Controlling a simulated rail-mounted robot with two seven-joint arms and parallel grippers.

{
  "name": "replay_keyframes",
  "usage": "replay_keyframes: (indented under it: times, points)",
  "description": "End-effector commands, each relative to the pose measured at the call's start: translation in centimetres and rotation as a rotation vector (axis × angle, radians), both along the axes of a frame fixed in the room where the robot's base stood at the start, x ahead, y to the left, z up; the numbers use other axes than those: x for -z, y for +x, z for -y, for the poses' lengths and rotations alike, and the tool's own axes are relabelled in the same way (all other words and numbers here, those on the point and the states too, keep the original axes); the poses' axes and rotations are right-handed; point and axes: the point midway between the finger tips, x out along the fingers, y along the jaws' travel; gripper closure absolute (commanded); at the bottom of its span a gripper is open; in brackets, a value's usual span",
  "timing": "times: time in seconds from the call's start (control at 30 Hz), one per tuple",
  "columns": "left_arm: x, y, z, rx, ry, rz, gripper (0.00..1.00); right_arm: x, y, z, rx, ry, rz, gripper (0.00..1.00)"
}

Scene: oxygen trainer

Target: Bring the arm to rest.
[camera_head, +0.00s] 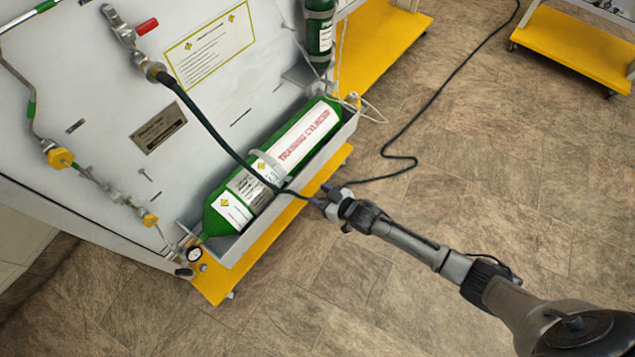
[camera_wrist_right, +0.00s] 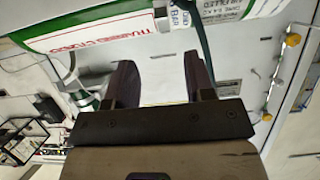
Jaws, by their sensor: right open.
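My right arm reaches in from the lower right in the head view. Its gripper (camera_head: 330,198) is at the lower front edge of the trainer, close to the green cylinder (camera_head: 300,140) and the dark hose (camera_head: 222,140). In the right wrist view the two dark fingers of this gripper (camera_wrist_right: 163,82) stand apart with nothing between them. The cylinder (camera_wrist_right: 105,32) and part of the hose (camera_wrist_right: 207,50) show beyond the fingers there. From the head view I cannot tell whether the gripper touches the hose. My left gripper is not in view.
The grey trainer panel (camera_head: 95,100) carries valves, a red-handled fitting (camera_head: 147,26) and a gauge (camera_head: 194,254). A yellow base (camera_head: 213,286) runs below the cylinder. The hose trails over the tiled floor (camera_head: 490,170). Another yellow cart base (camera_head: 575,45) is at top right. The floor at right is mostly clear.

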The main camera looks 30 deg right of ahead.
Motion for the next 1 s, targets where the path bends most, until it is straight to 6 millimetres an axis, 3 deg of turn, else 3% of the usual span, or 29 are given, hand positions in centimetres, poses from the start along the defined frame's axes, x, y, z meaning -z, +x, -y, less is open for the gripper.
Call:
replay_keyframes:
  times: [0.37, 0.53, 0.63, 0.77, 0.87, 1.0]
  points:
    - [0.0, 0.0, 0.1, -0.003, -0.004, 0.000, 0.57, 0.6, -0.2, 0.2, -0.001, -0.031, -0.028, 0.51]
    - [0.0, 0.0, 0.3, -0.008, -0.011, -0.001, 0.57, 3.6, -1.6, 1.4, 0.008, -0.181, -0.213, 0.51]
    - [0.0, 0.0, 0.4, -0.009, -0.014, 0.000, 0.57, 3.4, -2.7, 1.4, -0.004, -0.303, -0.326, 0.51]
    - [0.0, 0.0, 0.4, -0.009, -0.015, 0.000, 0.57, -0.6, -3.4, 1.5, 0.009, -0.441, -0.410, 0.51]
    - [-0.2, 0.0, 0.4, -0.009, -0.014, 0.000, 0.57, -5.7, -4.2, 1.2, 0.042, -0.502, -0.444, 0.51]
    - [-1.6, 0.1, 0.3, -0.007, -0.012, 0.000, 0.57, -12.3, -8.8, 1.0, 0.110, -0.508, -0.508, 0.51]
